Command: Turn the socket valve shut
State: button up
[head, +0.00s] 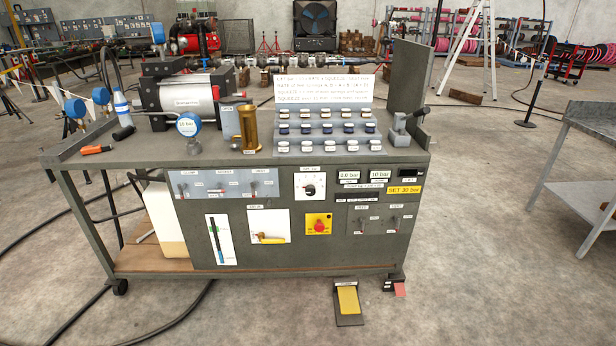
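A grey test bench (410,165) stands ahead of me. A small valve with a yellow lever (270,239) sits on a white panel (283,218) low in the middle of its front face. The lever lies roughly level, its yellow part to the right of a brass-coloured fitting. The label above this panel is too small to read, so I cannot tell for sure that this is the socket valve. My gripper is not in view.
On the front are a red knob on a yellow plate (319,225), a dial (310,187) and small switches. A yellow pedal (348,300) stands on the floor. The floor in front looks mostly clear.

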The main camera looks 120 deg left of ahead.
aim_at(218, 191)
jog(key=u, duration=4.65)
jog(key=i, duration=0.9)
jog(key=z, duration=0.1)
